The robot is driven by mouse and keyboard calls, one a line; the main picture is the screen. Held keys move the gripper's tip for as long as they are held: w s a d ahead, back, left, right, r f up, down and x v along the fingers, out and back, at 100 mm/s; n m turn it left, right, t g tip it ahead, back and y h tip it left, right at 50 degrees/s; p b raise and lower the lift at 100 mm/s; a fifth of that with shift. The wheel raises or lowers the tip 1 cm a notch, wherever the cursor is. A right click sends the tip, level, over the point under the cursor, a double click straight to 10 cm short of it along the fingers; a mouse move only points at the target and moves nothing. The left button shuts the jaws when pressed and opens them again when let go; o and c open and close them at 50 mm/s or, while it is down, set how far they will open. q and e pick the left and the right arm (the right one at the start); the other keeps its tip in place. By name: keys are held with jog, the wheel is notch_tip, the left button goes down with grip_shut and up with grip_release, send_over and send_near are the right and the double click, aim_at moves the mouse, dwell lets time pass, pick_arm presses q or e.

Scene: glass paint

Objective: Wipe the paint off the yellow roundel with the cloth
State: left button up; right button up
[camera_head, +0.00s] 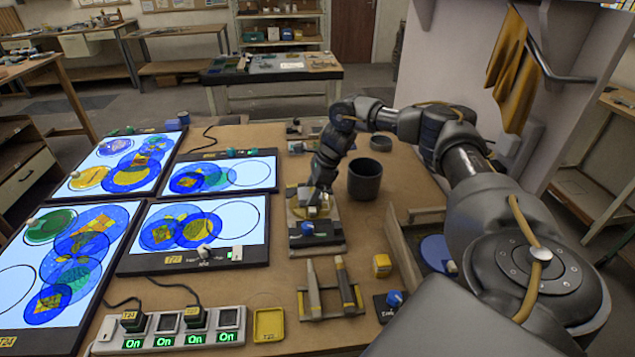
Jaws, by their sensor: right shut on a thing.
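A yellow roundel (88,178) with a blue-green mark lies on the far left light panel (113,150). Other roundels there and on the nearer panels are blue or green, several with yellow diamonds. My right gripper (318,202) points down over a small grey and yellow stand (325,245) right of the panels. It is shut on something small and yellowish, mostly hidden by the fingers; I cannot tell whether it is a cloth. An orange-yellow cloth (510,68) hangs from a rail at the upper right. My left gripper is out of view.
A dark cup (365,179) stands just right of my right gripper. A rack with tools (330,290), a yellow tray (268,325) and a switch strip (170,330) lie in front. A tray with a blue disc (437,252) is beside my right arm. Cables run between the panels.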

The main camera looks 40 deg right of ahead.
aim_at(300, 194)
jog(key=shift+w+a+f, duration=0.1)
jog(key=shift+w+a, duration=0.4)
jog(key=shift+a, duration=0.2)
jog(key=shift+w+a, duration=0.45)
jog(key=shift+a, duration=0.2)
jog(key=shift+s+d, duration=0.1)
jog(key=shift+d, duration=0.05)
jog(key=shift+s+d+p, duration=0.2)
jog(key=shift+s+d, duration=0.3)
jog(key=shift+d, duration=0.2)
jog(key=shift+s+d+p, duration=0.15)
jog(key=shift+s+d, duration=0.3)
jog(key=shift+d, duration=0.2)
jog(key=shift+s+d+p, duration=0.3)
jog(key=shift+s+d, duration=0.75)
jog(key=shift+d, duration=0.3)
jog(key=shift+w+b, duration=0.45)
jog(key=shift+w, duration=0.9)
